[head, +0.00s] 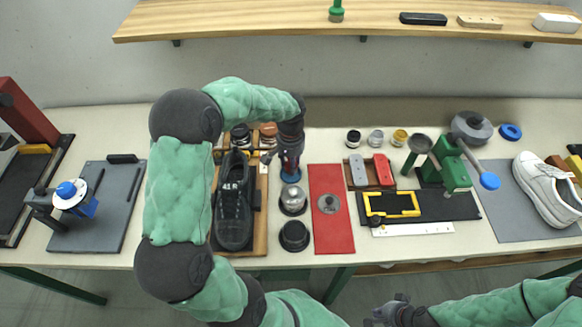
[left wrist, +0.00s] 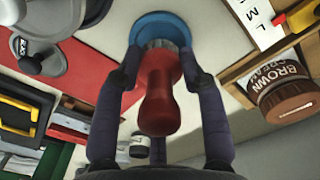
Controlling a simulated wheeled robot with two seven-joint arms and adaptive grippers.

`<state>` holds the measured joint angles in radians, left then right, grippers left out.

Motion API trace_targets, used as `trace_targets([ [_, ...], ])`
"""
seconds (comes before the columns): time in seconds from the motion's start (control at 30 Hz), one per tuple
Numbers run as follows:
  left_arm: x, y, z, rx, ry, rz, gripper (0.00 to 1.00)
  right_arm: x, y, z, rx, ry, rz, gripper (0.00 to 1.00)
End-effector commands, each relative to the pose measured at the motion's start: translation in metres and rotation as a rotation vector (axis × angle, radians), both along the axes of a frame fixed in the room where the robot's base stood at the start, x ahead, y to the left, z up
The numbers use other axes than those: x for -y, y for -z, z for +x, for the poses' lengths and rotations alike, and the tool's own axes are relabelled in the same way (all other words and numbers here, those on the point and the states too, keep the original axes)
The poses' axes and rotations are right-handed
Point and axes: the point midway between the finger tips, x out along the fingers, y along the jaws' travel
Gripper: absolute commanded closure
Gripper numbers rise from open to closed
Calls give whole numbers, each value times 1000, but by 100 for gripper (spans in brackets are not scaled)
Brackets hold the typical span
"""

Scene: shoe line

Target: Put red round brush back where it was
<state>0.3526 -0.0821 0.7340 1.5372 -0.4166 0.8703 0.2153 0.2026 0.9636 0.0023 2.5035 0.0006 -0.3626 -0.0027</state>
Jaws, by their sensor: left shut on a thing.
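The red round brush (left wrist: 158,100) has a red handle and a grey bristle end. My left gripper (left wrist: 160,68) is shut on it, with one finger on each side. In the left wrist view, the bristle end is over a round blue piece (left wrist: 180,27), and I cannot tell whether they touch. In the head view, my left gripper (head: 290,163) is above this blue piece (head: 290,176), behind the metal-topped pot, and mostly hides the brush. My right gripper (head: 390,312) is low at the bottom edge, away from the brush; its fingers are unclear.
A black shoe (head: 233,212) on a wooden board is left of the blue piece. A metal-topped pot (head: 293,200) and a black pot (head: 295,236) stand in front. A red mat (head: 331,235) lies to the right. A brown cream jar (left wrist: 292,97) is close beside the gripper.

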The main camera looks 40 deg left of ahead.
Motion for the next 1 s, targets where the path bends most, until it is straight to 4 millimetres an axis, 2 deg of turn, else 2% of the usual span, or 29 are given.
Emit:
trace_targets([
  [0.03, 0, 11, -1, -4, -1, -1, 92, 0, 4, 0, 0, 0, 0, 100],
  [0.13, 0, 20, -1, -1, 0, 0, 92, 0, 6, 0, 0, 0, 0, 100],
  [0.53, 0, 24, -1, -1, 1, 0, 92, 0, 8, 0, 0, 0, 0, 100],
  [0.57, 0, 23, -1, -1, 0, 0, 51, 0, 7, 0, 0, 0, 0, 100],
  [0.6, 0, 23, -1, -1, 1, 0, 40, 0, 7, 0, 0, 0, 0, 100],
  [0.63, 0, 23, -1, -1, 1, 0, 36, 0, 7, 0, 0, 0, 0, 100],
  [1.0, 0, 20, -1, 0, 0, 0, 36, 0, 5, 0, 0, 0, 0, 100],
])
